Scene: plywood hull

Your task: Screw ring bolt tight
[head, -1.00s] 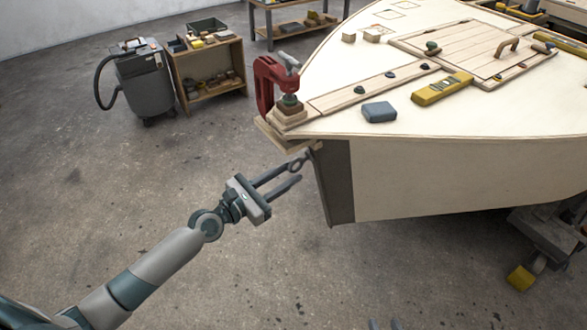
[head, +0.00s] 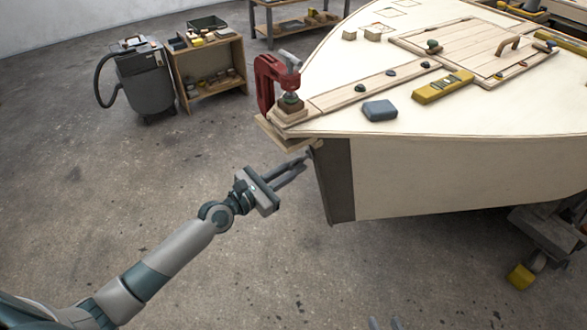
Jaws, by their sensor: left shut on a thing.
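The ring bolt (head: 310,153) sits at the dark stem (head: 336,182) of the plywood hull, just under the deck's front tip. Only a little of it shows, and its ring is hidden by my fingers. My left gripper (head: 302,163) comes in from the lower left and is shut on the ring bolt, its two fingers pointing up and right. I cannot tell how deep the bolt sits in the stem. Only the fingertips of my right gripper (head: 384,324) show at the bottom edge, apart and with nothing visible between them.
A red clamp (head: 267,83) grips the bow above the bolt. A blue-grey block (head: 380,110) and a yellow level (head: 443,87) lie on the deck. A vacuum (head: 148,82) and a shelf (head: 212,72) stand behind. Floor to the left is clear.

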